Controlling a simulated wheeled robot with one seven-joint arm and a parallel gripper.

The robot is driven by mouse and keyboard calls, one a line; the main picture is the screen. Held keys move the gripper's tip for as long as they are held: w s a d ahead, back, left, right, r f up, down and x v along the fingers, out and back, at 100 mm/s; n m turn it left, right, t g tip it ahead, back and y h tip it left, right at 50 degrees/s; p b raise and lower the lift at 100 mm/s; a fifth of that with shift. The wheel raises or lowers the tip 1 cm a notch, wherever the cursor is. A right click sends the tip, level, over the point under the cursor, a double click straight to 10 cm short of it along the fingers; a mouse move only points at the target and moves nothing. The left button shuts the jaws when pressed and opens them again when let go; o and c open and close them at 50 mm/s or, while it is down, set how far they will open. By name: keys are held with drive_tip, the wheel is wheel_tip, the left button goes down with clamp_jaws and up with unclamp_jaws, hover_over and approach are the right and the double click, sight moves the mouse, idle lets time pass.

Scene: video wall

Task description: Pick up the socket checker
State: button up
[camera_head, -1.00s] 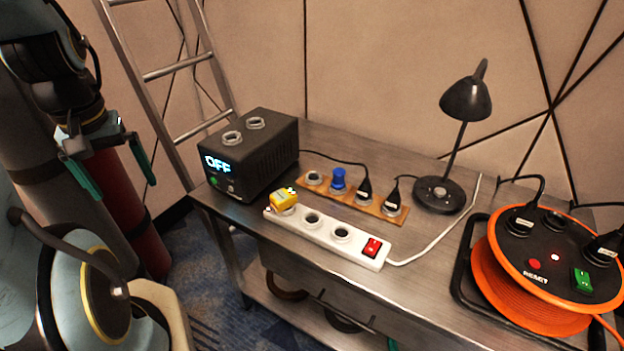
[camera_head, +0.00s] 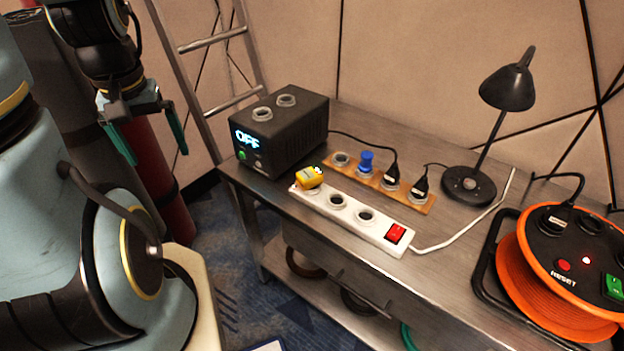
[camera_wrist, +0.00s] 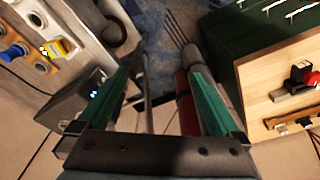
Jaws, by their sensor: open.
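The socket checker is a small yellow block (camera_head: 308,178) with tiny lights on it. It sits tilted at the left end of the white power strip (camera_head: 352,216), on its first socket. It also shows in the wrist view at the upper left (camera_wrist: 57,48). My gripper (camera_head: 155,158) has green fingers, spread apart and empty. It is left of the table, well apart from the checker. In the wrist view the fingers (camera_wrist: 165,68) point toward the floor, a red cylinder and a ladder.
A black power box (camera_head: 285,135) reading OFF stands behind the checker. A wooden socket strip (camera_head: 411,195) with a blue plug (camera_head: 367,161) lies behind the power strip. A black lamp (camera_head: 470,186) and an orange cable reel (camera_head: 540,285) are to the right. A ladder (camera_head: 205,95) leans at the left.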

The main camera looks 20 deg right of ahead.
drive_tip(key=shift+d, duration=0.1)
drive_tip(key=m+g+b, duration=0.2)
drive_tip(key=m+b, duration=0.5)
drive_tip(key=m, duration=2.6)
approach(310, 173)
drive_tip(key=shift+s+a, duration=0.1)
drive_tip(key=shift+a, duration=0.1)
drive_tip(key=shift+d+f, duration=0.15)
drive_tip(key=shift+f, duration=0.15)
wheel_tip(310, 173, down, 4)
drive_tip(key=shift+f+p, duration=0.25)
drive_tip(key=shift+p, duration=0.5)
drive_tip(key=shift+d+f+p, duration=0.1)
drive_tip(key=shift+f+p, duration=1.05)
drive_tip(key=shift+f, duration=1.65)
